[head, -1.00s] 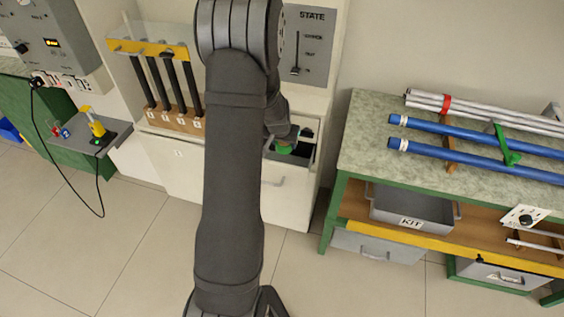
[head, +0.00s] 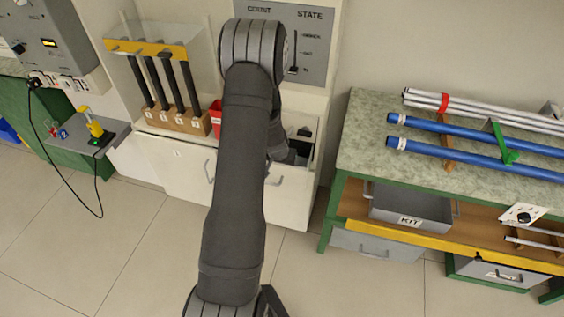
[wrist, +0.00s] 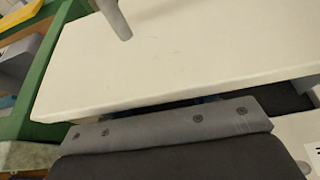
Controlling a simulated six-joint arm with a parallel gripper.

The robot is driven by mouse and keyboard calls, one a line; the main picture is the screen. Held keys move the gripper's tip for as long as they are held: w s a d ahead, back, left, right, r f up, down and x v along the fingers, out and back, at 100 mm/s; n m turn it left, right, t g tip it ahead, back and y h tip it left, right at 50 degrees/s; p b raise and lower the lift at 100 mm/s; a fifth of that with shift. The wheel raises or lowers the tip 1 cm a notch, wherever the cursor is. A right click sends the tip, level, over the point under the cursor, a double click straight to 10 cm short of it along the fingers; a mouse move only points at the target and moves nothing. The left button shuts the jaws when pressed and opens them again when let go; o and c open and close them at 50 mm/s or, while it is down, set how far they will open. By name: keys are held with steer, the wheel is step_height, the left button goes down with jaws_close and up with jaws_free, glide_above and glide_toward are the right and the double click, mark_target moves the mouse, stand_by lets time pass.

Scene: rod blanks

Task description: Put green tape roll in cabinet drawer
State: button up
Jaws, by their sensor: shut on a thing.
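The cabinet drawer (head: 287,200) stands pulled open, right of my arm in the head view, with its dark inside partly showing. Its pale front and grey handle fill much of the wrist view (wrist: 190,62). My gripper (head: 291,157) is low at the drawer opening, mostly behind my arm. Its grey screwed edge and dark body lie across the bottom of the wrist view (wrist: 165,130); the fingertips are hidden. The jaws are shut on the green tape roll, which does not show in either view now.
A red container (head: 216,113) and a rack of black rods (head: 167,84) stand left of my arm. A workbench (head: 366,130) with blue rods (head: 480,142) and a KIT tray (head: 410,209) is on the right. The floor in front is clear.

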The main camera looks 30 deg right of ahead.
steer(key=shift+f, duration=0.15)
steer(key=shift+f, duration=0.4)
steer(key=o, duration=0.9)
steer(key=shift+s+a+f, duration=0.1)
steer(key=shift+f, duration=0.05)
steer(key=shift+o, duration=0.3)
steer(key=shift+s, duration=0.1)
steer(key=shift+r, duration=0.35)
steer(key=v, duration=1.2)
steer(key=shift+r, duration=0.35)
